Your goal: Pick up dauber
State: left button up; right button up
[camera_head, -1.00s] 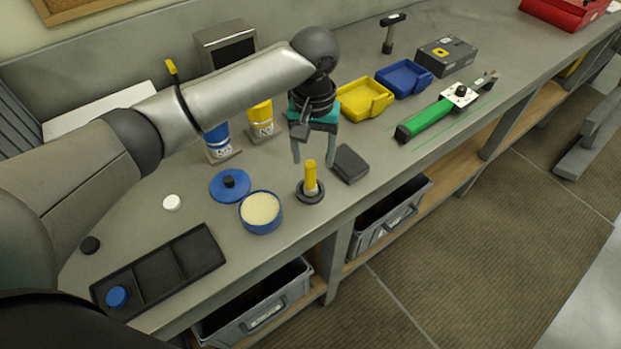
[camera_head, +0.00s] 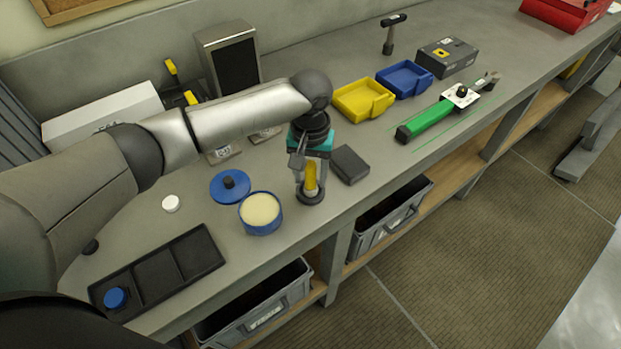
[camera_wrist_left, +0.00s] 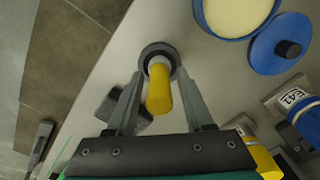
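The dauber (camera_head: 311,181) has a yellow handle and stands upright in a dark round holder (camera_head: 311,198) on the bench. My left gripper (camera_head: 309,187) is lowered over it from above. In the left wrist view the yellow handle (camera_wrist_left: 159,90) lies between the two open fingers (camera_wrist_left: 160,95), with gaps visible on both sides. The holder ring (camera_wrist_left: 158,56) shows just beyond the fingertips. My right gripper is not in view.
A blue tin (camera_head: 261,213) with pale contents and its blue lid (camera_head: 230,186) stand left of the dauber. A dark block (camera_head: 350,165) lies close on the right. A black tray (camera_head: 165,270) lies at front left. The bench's front edge is near.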

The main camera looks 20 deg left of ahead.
pick_arm(q)
grip_shut()
dwell(0.4)
notch_tip(320, 180, up, 20)
jog(key=p, duration=0.2)
dwell(0.4)
